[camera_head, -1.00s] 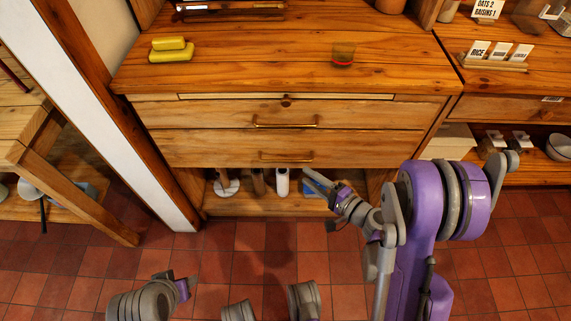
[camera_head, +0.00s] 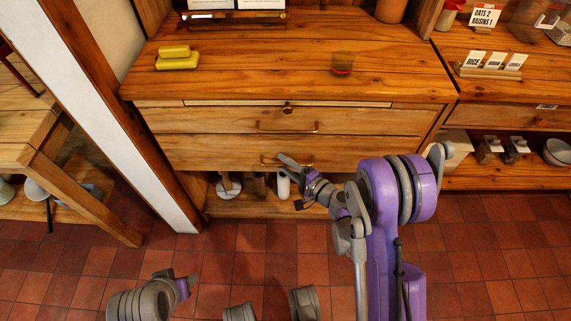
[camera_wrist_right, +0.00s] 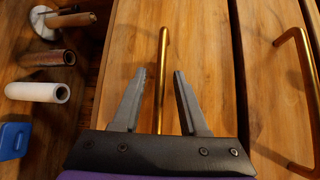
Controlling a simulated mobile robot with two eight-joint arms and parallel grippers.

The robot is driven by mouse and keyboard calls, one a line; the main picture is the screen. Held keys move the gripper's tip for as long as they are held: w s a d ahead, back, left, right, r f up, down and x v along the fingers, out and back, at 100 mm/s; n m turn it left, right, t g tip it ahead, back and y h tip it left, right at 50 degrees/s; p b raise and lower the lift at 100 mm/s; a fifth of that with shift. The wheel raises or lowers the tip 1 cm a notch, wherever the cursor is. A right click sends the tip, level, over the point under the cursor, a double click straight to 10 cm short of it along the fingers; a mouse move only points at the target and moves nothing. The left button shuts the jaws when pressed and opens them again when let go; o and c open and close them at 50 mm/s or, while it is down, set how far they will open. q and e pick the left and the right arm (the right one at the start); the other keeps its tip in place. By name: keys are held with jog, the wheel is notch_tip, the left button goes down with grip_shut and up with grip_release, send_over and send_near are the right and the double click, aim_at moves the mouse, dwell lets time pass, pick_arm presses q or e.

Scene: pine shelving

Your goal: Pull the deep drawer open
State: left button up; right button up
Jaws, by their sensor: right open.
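The lower drawer (camera_head: 215,152) of the pine cabinet is shut in the head view; I take it as the deep drawer. It has a brass bar handle (camera_wrist_right: 164,50). My right gripper (camera_head: 290,163) is open at this handle and hides part of it in the head view. In the right wrist view the gripper (camera_wrist_right: 159,76) has one finger on each side of the bar, with gaps to both. I cannot tell how far the fingers reach past the bar.
The upper drawer (camera_head: 220,120) is shut, and its brass handle (camera_wrist_right: 286,80) shows in the wrist view. Below, a shelf holds a white cylinder (camera_head: 283,186). A post (camera_head: 120,130) stands at left.

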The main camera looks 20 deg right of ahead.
grip_shut()
dwell(1.3)
